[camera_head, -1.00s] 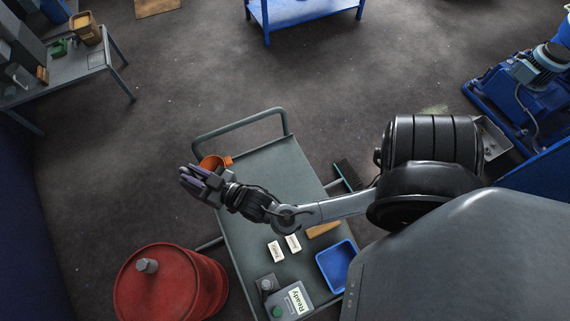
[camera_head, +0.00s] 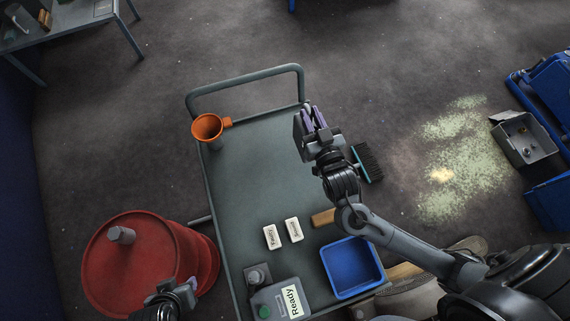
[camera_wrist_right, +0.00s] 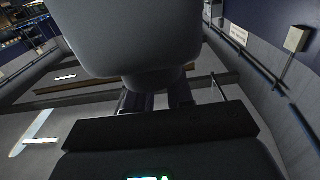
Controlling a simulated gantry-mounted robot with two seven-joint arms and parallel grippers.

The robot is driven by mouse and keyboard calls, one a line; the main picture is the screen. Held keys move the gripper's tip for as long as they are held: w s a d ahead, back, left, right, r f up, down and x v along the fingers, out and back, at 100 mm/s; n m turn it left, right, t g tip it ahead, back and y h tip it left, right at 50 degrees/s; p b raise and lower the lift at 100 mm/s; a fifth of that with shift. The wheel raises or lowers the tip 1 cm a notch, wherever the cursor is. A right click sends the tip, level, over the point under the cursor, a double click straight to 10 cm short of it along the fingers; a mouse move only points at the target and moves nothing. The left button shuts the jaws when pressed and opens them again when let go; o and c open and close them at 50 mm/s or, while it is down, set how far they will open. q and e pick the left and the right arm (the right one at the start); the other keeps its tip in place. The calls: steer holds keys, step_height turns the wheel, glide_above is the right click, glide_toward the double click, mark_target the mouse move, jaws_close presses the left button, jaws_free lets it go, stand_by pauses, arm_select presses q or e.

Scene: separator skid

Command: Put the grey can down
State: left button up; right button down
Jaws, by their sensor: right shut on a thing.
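My right gripper (camera_head: 314,118) is above the cart's far right edge in the head view, its purple fingers pointing away from me. It is shut on the grey can (camera_wrist_right: 130,40), whose large smooth body fills the upper middle of the right wrist view. The can's narrower end is beside the dark fingers (camera_wrist_right: 155,102). In the head view the can is largely hidden by the hand, and I cannot tell its height above the cart. My left gripper (camera_head: 168,300) shows only partly at the lower left, over the red drum; its fingers are unclear.
The grey-green cart (camera_head: 245,185) has clear room in its middle. An orange funnel (camera_head: 207,127) is at its far left corner. Two white labelled blocks, a blue tray (camera_head: 352,268) and a "Ready" box (camera_head: 283,300) are nearer. A red drum (camera_head: 140,262) stands left; pale green granules (camera_head: 465,165) lie right.

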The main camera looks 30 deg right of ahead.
steer(key=shift+w+f+b, duration=0.3)
steer(key=shift+f+b, duration=0.45)
steer(key=shift+f, duration=0.15)
steer(key=shift+w+a+f+b, duration=0.2)
steer(key=shift+a+f+b, duration=0.2)
steer(key=shift+f, duration=0.1)
arm_select(q)
step_height(320, 180, down, 7)
steer(key=b, duration=0.4)
steer(key=shift+f, duration=0.2)
arm_select(e)
steer(key=w+a+f, duration=0.5)
steer(key=a+f, duration=0.4)
steer(key=f, duration=0.1)
steer(key=shift+a+f, duration=0.2)
steer(key=shift+a, duration=0.15)
steer(key=shift+f, duration=0.1)
steer(key=c, duration=1)
jaws_free()
